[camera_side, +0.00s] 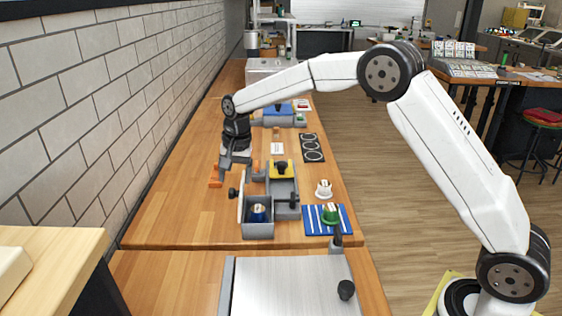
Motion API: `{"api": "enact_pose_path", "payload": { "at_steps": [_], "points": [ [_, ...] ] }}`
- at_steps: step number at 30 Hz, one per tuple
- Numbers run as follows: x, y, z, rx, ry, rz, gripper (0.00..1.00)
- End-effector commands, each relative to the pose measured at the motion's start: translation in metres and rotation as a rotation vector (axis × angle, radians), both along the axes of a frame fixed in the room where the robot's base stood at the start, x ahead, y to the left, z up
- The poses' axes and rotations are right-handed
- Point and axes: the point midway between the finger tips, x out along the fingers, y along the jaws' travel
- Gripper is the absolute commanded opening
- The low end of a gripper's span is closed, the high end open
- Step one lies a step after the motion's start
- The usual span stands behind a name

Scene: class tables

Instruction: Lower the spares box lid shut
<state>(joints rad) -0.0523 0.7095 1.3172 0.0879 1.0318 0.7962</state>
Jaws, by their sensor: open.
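The spares box appears to be the grey box (258,231) near the front of the wooden bench. Its front compartment is open from above, and a blue item (258,213) sits inside. A pale panel, which looks like its lid (241,208), stands roughly upright along the left side, with a dark knob (233,193) facing left. My gripper (237,176) is open and empty behind and slightly left of the lid, pointing down with its fingers apart. It appears clear of the lid, though the exact gap is hard to judge.
A tiled wall (100,100) borders the left. Bare bench lies front left.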

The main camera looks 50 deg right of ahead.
Motion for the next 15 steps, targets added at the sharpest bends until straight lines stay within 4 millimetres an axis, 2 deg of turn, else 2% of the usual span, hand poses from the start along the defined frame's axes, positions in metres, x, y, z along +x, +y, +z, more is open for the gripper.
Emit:
{"api": "enact_pose_path", "payload": {
  "at_steps": [7,15],
  "points": [
    [0.002,0.002,-0.029,0.000,0.003,0.001,0.76],
    [0.003,0.003,-0.041,0.000,0.000,0.001,0.76]
  ]
}}
